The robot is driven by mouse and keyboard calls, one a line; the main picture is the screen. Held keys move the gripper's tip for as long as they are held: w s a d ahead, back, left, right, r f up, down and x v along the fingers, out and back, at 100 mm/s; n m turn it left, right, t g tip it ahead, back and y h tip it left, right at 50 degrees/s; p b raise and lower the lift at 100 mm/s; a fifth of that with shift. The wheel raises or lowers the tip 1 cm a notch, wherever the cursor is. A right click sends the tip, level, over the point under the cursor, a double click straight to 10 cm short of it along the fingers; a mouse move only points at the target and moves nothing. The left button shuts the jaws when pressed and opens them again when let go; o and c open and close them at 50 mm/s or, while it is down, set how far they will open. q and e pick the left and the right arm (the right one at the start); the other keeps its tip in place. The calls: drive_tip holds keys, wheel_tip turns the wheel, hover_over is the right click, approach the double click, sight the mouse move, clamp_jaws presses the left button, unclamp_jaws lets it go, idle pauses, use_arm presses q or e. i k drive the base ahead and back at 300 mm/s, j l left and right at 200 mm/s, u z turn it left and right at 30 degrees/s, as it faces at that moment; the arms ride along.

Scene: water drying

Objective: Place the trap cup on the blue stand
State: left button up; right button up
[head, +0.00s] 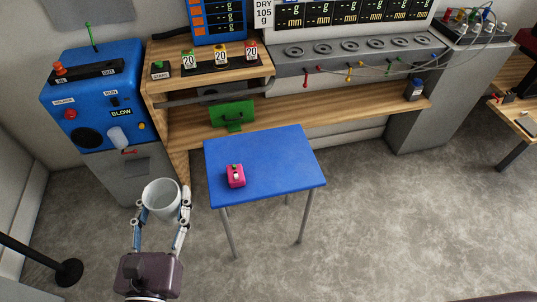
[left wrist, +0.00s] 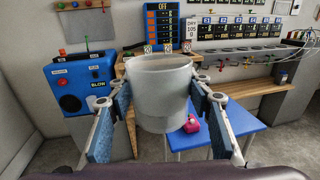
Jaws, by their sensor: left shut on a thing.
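A pale grey-white cup (head: 161,203), which looks like the trap cup, is held upright in my left gripper (head: 162,212). The fingers are shut on its two sides. In the left wrist view the cup (left wrist: 160,95) fills the middle, between the fingertips of my left gripper (left wrist: 160,100). The blue stand (head: 270,165) is a small table with metal legs, to the right of the cup and apart from it. In the left wrist view the blue stand (left wrist: 240,122) shows behind and right of the cup, partly hidden. My right gripper is not in view.
A pink block (head: 236,176) sits on the left part of the blue stand; the rest of its top is bare. A blue blower machine (head: 95,95) stands behind the cup. A wooden bench (head: 330,112) runs behind the stand. A black post base (head: 69,272) is at lower left.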

sight(290, 163)
drive_tip(key=i+l+u, duration=0.15)
drive_tip(key=l, duration=0.55)
drive_tip(key=i+l+u, duration=0.1)
drive_tip(key=l, duration=0.65)
drive_tip(key=i+l+u, duration=0.15)
drive_tip(key=l, duration=0.6)
drive_tip(key=i+l+u, duration=0.15)
drive_tip(key=l, duration=0.6)
